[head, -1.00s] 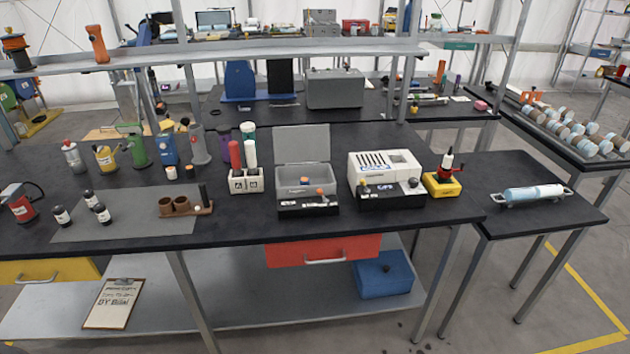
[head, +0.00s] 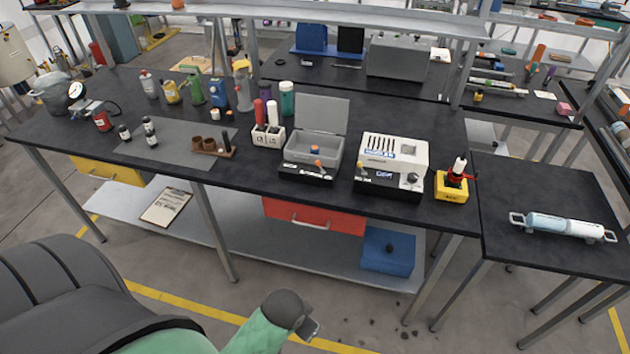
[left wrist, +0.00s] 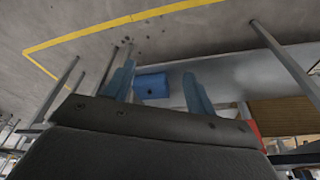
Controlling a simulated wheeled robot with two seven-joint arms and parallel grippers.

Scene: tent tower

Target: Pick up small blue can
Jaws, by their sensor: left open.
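A small blue can (head: 217,93) stands upright on the long black workbench (head: 300,200) in the head view, in a row at the back left. A green container (head: 194,90) is on its left and a taller grey bottle (head: 243,90) on its right. My left gripper (left wrist: 159,70) shows in the left wrist view with two blue fingers spread apart and nothing between them. It is away from the can, facing the bench's underside area. The can is not seen in the wrist view. My right gripper is not in view.
A blue box (head: 388,249) sits on the grey lower shelf and also shows in the left wrist view (left wrist: 152,86). A red drawer (head: 312,226) hangs under the bench. A cup holder (head: 212,147) and small bottles stand before the can.

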